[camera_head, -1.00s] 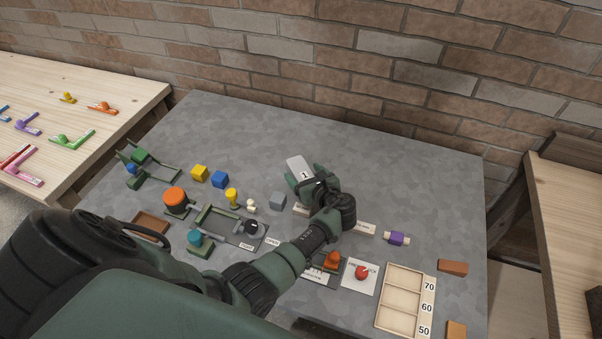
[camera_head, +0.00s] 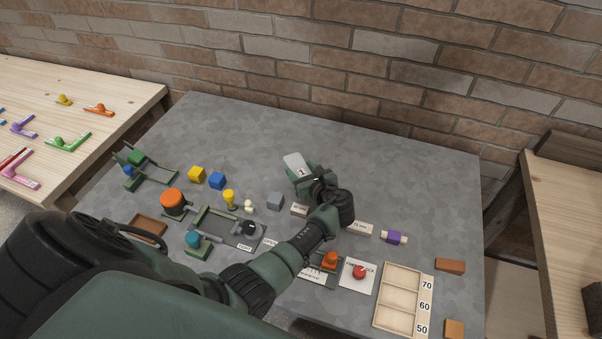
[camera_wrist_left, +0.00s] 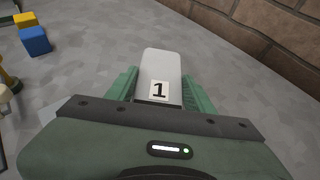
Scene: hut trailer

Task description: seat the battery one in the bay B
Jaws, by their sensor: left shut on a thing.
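The battery one, a light grey block with a "1" label, shows in the head view (camera_head: 295,162) and in the left wrist view (camera_wrist_left: 160,68). My left gripper (camera_head: 301,178) is shut on it, with green fingers on both sides of the block in the wrist view (camera_wrist_left: 161,92). The battery points away from the gripper, toward the back of the table. I cannot tell how high it is above the surface. My right gripper is not in view.
A grey cube (camera_head: 275,201), a yellow cube (camera_head: 197,174) and a blue cube (camera_head: 217,180) stand left of the gripper. A purple piece (camera_head: 394,237) and a wooden tray marked 70, 60, 50 (camera_head: 401,296) are at the right. The table's back (camera_head: 390,160) is clear.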

